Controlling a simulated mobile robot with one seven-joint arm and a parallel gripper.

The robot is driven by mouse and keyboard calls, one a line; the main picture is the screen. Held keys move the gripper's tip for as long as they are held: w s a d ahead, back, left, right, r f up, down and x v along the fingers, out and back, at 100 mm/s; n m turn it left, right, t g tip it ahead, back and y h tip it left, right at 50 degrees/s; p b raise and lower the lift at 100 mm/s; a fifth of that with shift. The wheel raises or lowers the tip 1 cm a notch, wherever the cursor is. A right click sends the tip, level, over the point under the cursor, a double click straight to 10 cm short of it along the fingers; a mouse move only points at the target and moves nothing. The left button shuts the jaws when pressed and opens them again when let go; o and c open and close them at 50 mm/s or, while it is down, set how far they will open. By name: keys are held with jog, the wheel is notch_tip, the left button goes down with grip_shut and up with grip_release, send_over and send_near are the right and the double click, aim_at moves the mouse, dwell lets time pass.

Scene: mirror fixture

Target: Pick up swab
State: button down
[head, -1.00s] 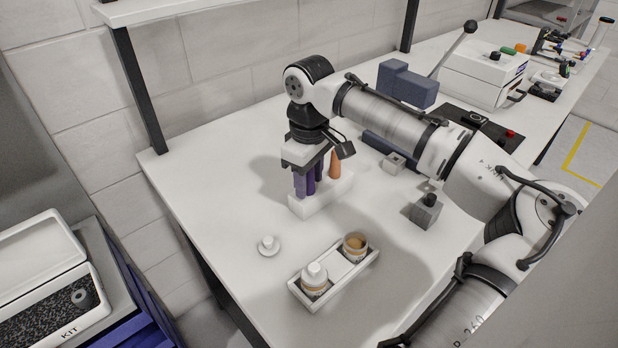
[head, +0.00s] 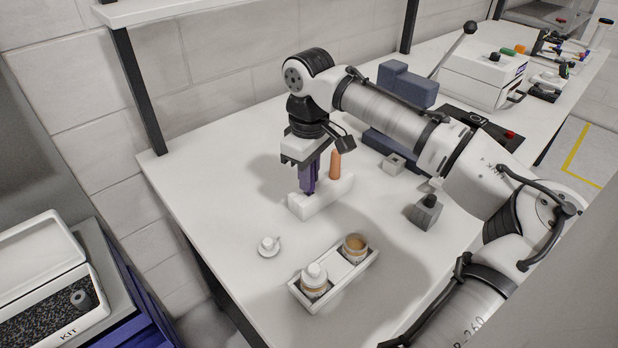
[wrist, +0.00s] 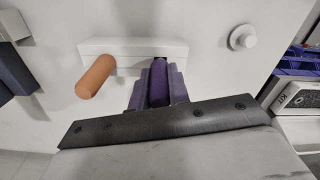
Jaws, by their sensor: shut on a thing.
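A white holder block (head: 331,196) stands on the bench with an orange handle (head: 335,166) and a dark purple handle (wrist: 158,82) upright at it. My gripper (head: 307,187) points straight down at the holder's left part in the head view. Its light purple fingers are shut around the purple handle, seen from above in the wrist view. The orange handle stands apart, beside the gripper. The lower end of the purple handle is hidden. I cannot tell from its shape alone whether it is the swab.
A white tray (head: 300,288) with a capped jar (head: 314,281) and an open jar (head: 355,248) stands in front. A small white knobbed piece (head: 269,247) lies left of it. A grey block (head: 425,213) stands to the right. The bench's left part is clear.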

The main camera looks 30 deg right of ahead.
notch_tip(320, 180, up, 19)
dwell(0.4)
jog(key=shift+f, duration=0.25)
dwell(0.4)
